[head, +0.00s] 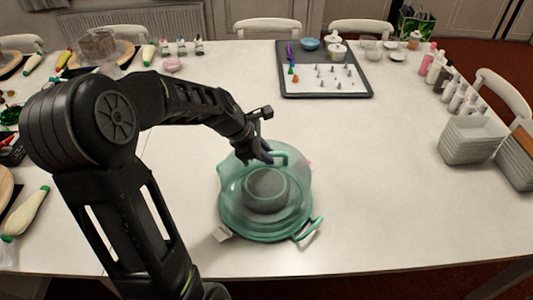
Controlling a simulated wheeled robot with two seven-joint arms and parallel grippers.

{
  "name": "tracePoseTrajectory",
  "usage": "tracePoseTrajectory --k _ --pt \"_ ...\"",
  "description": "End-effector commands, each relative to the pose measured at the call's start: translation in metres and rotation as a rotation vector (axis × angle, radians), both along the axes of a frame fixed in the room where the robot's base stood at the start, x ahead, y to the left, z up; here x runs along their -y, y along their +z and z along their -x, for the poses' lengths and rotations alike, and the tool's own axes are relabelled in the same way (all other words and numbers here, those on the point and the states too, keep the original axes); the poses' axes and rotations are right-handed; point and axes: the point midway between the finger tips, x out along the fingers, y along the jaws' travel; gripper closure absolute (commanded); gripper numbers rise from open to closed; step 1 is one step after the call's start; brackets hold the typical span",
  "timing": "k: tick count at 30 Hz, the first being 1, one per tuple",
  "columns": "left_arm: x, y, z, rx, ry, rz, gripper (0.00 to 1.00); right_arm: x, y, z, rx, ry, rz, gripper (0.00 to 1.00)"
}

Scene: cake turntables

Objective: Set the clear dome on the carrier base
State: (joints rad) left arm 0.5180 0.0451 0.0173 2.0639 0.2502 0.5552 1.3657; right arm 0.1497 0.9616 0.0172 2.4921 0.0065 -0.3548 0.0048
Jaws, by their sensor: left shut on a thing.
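The clear greenish dome (292,188) is over the green carrier base (265,236) near the table's front middle. A grey round cake (266,190) shows through the dome. My left gripper (267,158) is shut on the dome's top handle, at the dome's upper side. I cannot tell whether the dome's rim touches the base all round. The base's green side handle (309,230) sticks out at the lower right. My right gripper is not in view.
A dark tray (366,90) with small piping tips and bowls lies at the back. Grey stacked containers (472,140) and several bottles (437,68) stand at the right. The table's right middle is clear.

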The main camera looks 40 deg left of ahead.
Motion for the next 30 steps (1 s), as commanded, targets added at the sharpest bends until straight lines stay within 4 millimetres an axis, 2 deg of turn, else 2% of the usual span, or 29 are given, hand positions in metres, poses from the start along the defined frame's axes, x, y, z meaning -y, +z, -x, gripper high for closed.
tracePoseTrajectory --k 12,13,16,24,30 --pt "0.000 -0.009 0.000 0.001 0.000 0.000 1.00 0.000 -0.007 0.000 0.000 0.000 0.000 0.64" --pt "0.000 -0.008 0.000 0.001 0.000 0.000 0.83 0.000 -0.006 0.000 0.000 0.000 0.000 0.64" --pt "0.000 -0.008 0.000 0.001 0.000 0.000 0.77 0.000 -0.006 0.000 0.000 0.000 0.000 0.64" --pt "0.000 -0.007 0.000 -0.001 0.000 0.000 0.77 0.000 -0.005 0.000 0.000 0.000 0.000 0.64" --pt "-0.002 0.005 0.005 0.001 0.000 0.000 0.77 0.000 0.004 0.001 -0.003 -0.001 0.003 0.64"
